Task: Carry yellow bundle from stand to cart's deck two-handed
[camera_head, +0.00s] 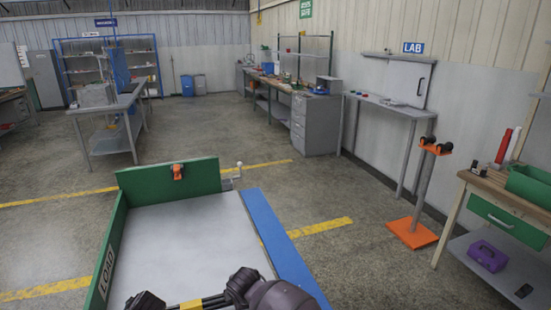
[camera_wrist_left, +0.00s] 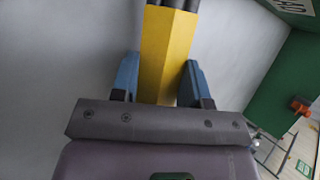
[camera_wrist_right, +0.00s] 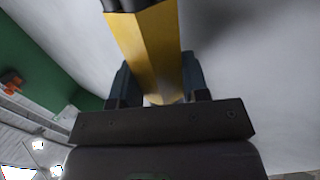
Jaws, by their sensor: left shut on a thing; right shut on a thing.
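The yellow bundle (camera_head: 192,304) shows at the bottom edge of the head view, in front of the cart's grey deck (camera_head: 190,240). It has black ends or bands. My left gripper (camera_head: 147,300) is shut on the bundle; its blue fingers stand on both sides of the yellow length (camera_wrist_left: 168,50) in the left wrist view. My right gripper (camera_head: 238,288) is shut on the same bundle, whose yellow side (camera_wrist_right: 148,45) shows in the right wrist view. Grey deck lies behind it in both wrist views; I cannot tell whether it touches. The stand (camera_head: 425,185), with orange base and top, is empty.
The cart has green walls at the left (camera_head: 108,245) and far end (camera_head: 170,178), and a blue strip (camera_head: 283,245) along the right. An orange fitting (camera_head: 178,172) sits on the far wall. A workbench (camera_head: 490,190) stands at the right. The visible deck is clear.

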